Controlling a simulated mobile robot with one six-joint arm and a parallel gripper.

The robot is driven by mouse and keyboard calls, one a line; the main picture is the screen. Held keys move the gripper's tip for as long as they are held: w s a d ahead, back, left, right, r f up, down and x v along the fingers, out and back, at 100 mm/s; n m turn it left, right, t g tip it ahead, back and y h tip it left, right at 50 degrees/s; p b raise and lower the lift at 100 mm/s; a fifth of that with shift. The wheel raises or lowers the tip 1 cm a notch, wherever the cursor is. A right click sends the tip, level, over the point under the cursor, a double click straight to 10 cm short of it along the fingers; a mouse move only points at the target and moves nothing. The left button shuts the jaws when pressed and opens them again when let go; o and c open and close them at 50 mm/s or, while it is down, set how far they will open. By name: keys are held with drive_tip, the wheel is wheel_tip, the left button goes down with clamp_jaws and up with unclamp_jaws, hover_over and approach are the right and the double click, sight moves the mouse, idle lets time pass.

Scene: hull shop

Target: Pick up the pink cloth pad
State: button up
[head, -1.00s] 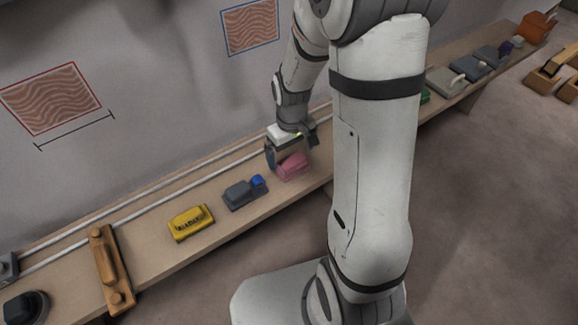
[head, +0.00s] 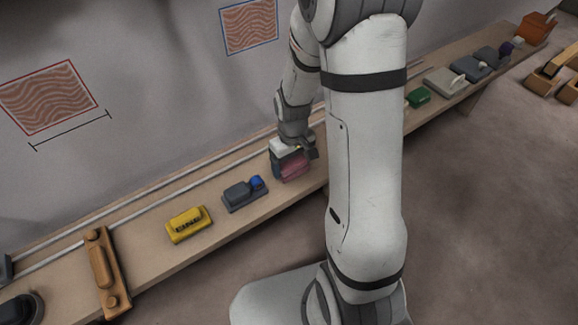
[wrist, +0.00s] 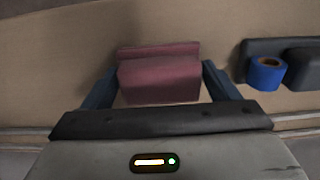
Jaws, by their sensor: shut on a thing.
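The pink cloth pad (head: 294,169) is on the wooden bench by the wall, just left of my arm's column in the head view. In the wrist view the pink pad (wrist: 158,76) sits between the two dark fingers of my gripper (wrist: 160,88). My gripper (head: 290,165) is shut on the pad, with a finger at each side. Part of the pad is hidden by the gripper in the head view. I cannot tell whether the pad is clear of the bench.
On the bench (head: 150,255), a dark grey block (head: 238,196) with a blue roll (head: 256,183) lies just left of the pad. A yellow block (head: 187,225) and a long wooden tool (head: 103,272) are further left. A green block (head: 418,97) and grey blocks stand right.

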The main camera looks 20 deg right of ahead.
sight(292, 161)
drive_tip(key=shift+c, duration=1.4)
wheel_tip(292, 161, up, 10)
drive_tip(key=p, duration=0.2)
drive_tip(key=shift+p, duration=0.35)
drive_tip(key=w+m+p, duration=0.2)
drive_tip(key=w+m, duration=0.2)
drive_tip(key=w, duration=0.6)
drive_tip(key=r+p, duration=0.1)
drive_tip(key=p, duration=0.3)
drive_tip(key=s+r+p, duration=0.1)
drive_tip(key=p, duration=0.4)
drive_tip(key=s+r+p, duration=0.1)
drive_tip(key=p, duration=0.3)
drive_tip(key=shift+s+r+p, duration=0.25)
drive_tip(key=shift+r+p, duration=0.15)
drive_tip(key=shift+f, duration=0.1)
